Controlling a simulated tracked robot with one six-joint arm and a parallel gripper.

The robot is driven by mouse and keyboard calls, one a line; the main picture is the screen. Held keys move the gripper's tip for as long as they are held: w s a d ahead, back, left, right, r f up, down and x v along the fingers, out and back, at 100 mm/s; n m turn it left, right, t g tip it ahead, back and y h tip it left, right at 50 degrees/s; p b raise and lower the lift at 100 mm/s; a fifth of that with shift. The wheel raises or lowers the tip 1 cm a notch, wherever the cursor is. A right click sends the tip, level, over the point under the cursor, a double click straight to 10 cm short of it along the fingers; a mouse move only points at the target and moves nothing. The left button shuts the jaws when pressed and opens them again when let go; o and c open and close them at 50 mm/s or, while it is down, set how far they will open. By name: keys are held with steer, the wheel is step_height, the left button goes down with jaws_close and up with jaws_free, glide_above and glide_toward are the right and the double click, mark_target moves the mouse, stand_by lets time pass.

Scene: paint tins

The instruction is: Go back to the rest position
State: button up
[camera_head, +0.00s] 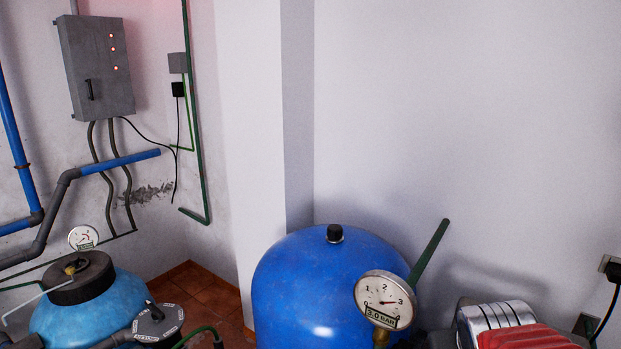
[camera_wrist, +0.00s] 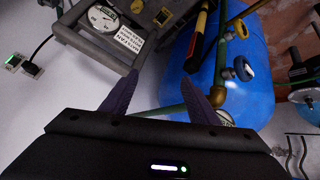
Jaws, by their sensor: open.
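My gripper (camera_wrist: 160,98) shows in the wrist view, with two dark fingers spread apart and nothing between them. Beyond the fingers is a pale surface, with a green pipe (camera_wrist: 168,108) crossing behind them. My gripper is not in the head view. No paint tin shows in either view.
A large blue tank (camera_head: 315,285) with a pressure gauge (camera_head: 385,299) stands at lower centre; the tank (camera_wrist: 245,80) also shows in the wrist view. A light-blue vessel (camera_head: 95,310) stands at lower left. A grey cabinet (camera_head: 97,68) hangs on the wall.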

steer(key=s+a+r+g+y, duration=0.1)
steer(key=s+a+r+y, duration=0.1)
steer(key=s+a, duration=1)
steer(key=shift+r+n+y, duration=0.2)
steer(key=shift+n+y, duration=0.1)
steer(key=shift+y, duration=0.2)
steer(key=shift+s, duration=0.1)
steer(key=shift+c, duration=0.6)
